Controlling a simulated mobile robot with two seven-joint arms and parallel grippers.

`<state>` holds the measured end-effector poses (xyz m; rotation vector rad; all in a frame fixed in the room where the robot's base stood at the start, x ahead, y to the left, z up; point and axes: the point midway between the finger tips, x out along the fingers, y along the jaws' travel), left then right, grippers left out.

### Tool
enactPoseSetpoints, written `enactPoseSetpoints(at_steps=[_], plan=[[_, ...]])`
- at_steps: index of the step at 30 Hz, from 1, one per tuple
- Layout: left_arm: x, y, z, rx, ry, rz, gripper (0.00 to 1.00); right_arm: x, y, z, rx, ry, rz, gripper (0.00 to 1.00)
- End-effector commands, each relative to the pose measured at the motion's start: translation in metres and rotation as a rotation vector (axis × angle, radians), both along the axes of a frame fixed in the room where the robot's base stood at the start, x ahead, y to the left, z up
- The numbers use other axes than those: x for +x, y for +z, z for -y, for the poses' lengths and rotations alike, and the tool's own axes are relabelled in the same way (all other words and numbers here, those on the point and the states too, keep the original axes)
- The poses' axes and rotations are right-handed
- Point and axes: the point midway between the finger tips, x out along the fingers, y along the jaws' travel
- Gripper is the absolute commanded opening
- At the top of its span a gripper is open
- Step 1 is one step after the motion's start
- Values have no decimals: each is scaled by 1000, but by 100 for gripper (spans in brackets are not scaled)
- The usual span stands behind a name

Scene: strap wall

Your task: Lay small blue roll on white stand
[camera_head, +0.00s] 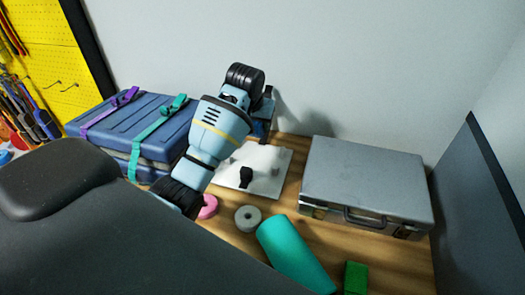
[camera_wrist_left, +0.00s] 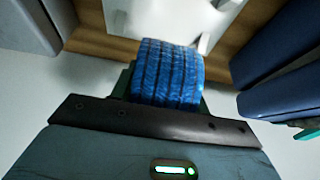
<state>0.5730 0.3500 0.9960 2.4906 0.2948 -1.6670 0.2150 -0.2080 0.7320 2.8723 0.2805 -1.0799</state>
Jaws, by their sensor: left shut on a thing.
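My left gripper (camera_head: 266,108) is above the far edge of the white stand (camera_head: 278,160), near the wall. In the left wrist view it is shut on the small blue roll (camera_wrist_left: 167,72), a ribbed blue bundle; the fingers are mostly hidden behind it. In the head view, my wrist largely hides the roll. The stand is a flat white board with a small black object (camera_head: 246,175) on it; part of it also shows in the left wrist view (camera_wrist_left: 122,17), beyond the roll. My right gripper is not in view.
A blue case (camera_head: 150,112) with purple and green straps stands left of the stand, a silver case (camera_head: 365,180) right. In front are a pink ring (camera_head: 208,207), a grey ring (camera_head: 248,218), a teal roll (camera_head: 293,255) and a green block (camera_head: 355,278). A grey wall (camera_head: 370,60) stands behind.

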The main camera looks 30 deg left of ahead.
Motion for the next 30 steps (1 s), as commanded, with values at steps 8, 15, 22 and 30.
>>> enactPoseSetpoints(at_steps=[8, 15, 22, 30], plan=[[-1, -20, 0, 0, 0, -4, 19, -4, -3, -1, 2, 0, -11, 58], [0, -48, 0, 0, 0, 0, 19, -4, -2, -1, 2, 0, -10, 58], [0, -55, 0, 0, 0, 0, 19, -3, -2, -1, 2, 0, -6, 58], [0, -93, 0, 0, 0, -2, 19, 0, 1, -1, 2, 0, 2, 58]])
